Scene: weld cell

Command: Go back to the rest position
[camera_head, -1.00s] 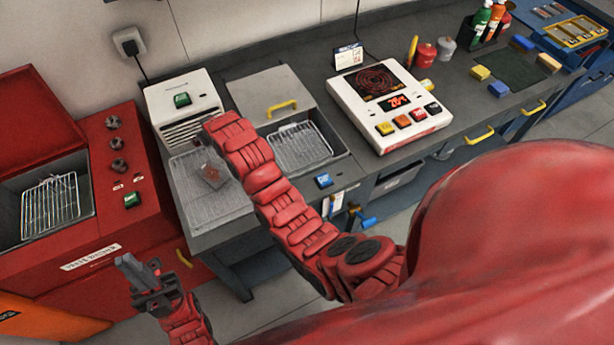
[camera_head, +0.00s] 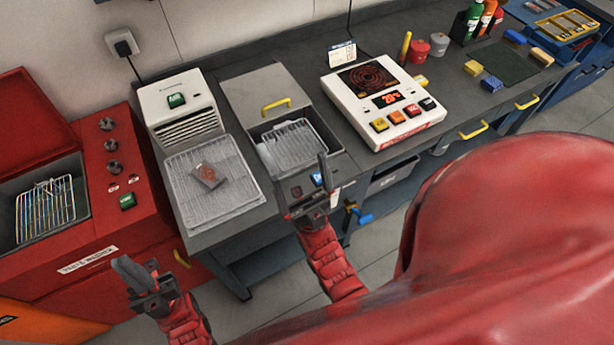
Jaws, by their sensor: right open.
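My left gripper (camera_head: 138,270) is low at the left, in front of the red cabinet, with nothing seen in it; how far its jaws are apart is unclear. My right gripper (camera_head: 303,180) is open and empty, its fingers pointing up, over the front edge of the grey bench in the picture. It partly covers the bench edge below the open bin. Both forearms come up from the bottom of the picture.
A wire rack (camera_head: 235,190) holds a small grey piece (camera_head: 208,175) before a white blower unit (camera_head: 185,108). An open bin (camera_head: 262,150) and a white hotplate (camera_head: 345,107) stand to the right. The red cabinet (camera_head: 95,215) is at left.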

